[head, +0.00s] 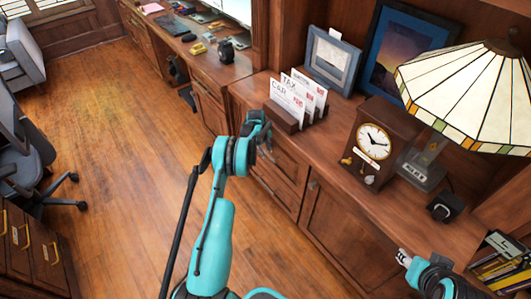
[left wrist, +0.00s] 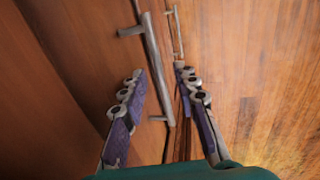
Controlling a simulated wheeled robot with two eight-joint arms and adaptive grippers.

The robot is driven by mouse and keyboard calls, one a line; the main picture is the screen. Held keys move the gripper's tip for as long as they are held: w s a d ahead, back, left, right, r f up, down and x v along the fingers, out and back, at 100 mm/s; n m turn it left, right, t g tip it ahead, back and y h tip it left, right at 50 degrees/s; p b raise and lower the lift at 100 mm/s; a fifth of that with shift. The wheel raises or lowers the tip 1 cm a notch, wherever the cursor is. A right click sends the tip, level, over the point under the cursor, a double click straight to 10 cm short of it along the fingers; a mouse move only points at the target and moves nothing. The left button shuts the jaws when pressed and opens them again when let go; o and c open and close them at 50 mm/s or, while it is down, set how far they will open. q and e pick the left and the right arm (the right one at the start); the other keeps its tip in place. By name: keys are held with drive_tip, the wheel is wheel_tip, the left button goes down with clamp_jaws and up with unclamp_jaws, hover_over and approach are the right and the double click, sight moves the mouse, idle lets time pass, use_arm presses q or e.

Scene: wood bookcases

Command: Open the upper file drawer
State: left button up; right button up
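The wooden file drawers are in the cabinet under the counter, with the upper drawer front (head: 287,158) beside my left gripper in the head view. The drawer front looks flush with the cabinet. My left gripper (head: 266,145) is at this front and partly hides it; its handle is not clear there. In the left wrist view, a metal bar handle (left wrist: 156,65) runs between the spread fingers of my left gripper (left wrist: 162,88), which do not visibly press on it. A second handle (left wrist: 178,30) shows beyond. My right gripper (head: 403,257) is at the lower right, above the counter edge; its fingers are too small to read.
The counter holds a letter rack (head: 283,118), a clock (head: 371,143), a stained-glass lamp (head: 470,95) and picture frames (head: 333,58). An office chair (head: 30,150) and another drawer cabinet (head: 35,250) stand at left. The wood floor (head: 120,130) between is clear.

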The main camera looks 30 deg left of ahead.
use_arm(q)
clamp_jaws()
